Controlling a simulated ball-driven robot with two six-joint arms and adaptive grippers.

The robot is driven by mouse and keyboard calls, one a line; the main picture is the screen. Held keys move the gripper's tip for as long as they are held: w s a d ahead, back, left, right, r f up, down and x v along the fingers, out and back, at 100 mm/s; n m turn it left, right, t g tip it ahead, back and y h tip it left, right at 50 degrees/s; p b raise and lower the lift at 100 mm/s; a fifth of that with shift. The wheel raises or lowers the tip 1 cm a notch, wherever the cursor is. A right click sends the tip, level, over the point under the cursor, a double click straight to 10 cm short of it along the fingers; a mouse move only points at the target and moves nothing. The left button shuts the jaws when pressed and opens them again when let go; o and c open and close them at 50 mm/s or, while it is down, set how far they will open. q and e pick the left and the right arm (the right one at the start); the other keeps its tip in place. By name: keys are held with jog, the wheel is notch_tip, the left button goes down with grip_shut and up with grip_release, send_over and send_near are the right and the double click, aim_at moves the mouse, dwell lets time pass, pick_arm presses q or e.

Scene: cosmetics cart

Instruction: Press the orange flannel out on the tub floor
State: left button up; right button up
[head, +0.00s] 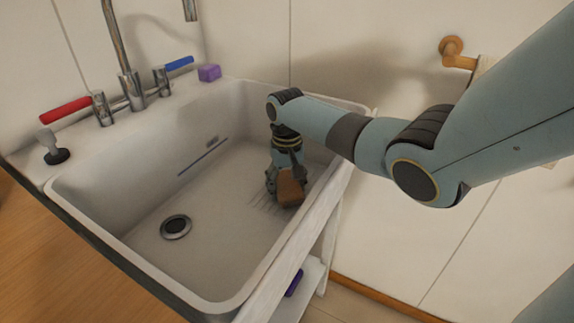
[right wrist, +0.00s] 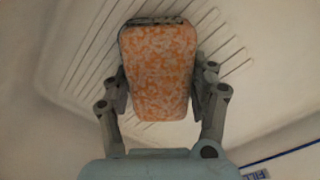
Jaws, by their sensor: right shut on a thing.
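The orange flannel (head: 291,187) is a thick, folded block with a mottled orange and white face, seen in the right wrist view (right wrist: 158,70). My right gripper (head: 284,177) reaches down into the tub and is shut on it, with one finger on each side (right wrist: 158,88). The flannel is over the ribbed part of the tub floor (head: 222,205), near the tub's right wall. I cannot tell whether it touches the floor. My left gripper is not in view.
A dark round drain (head: 176,227) lies in the floor to the left. A red tap lever (head: 65,111), a blue lever (head: 179,63), a black plug (head: 56,154) and a purple block (head: 209,73) are along the back ledge. The floor between drain and gripper is clear.

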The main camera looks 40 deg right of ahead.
jog(key=shift+s+f+p, duration=0.1)
jog(key=shift+p, duration=0.95)
dwell(2.1)
notch_tip(320, 180, up, 15)
jog(key=p, duration=1.6)
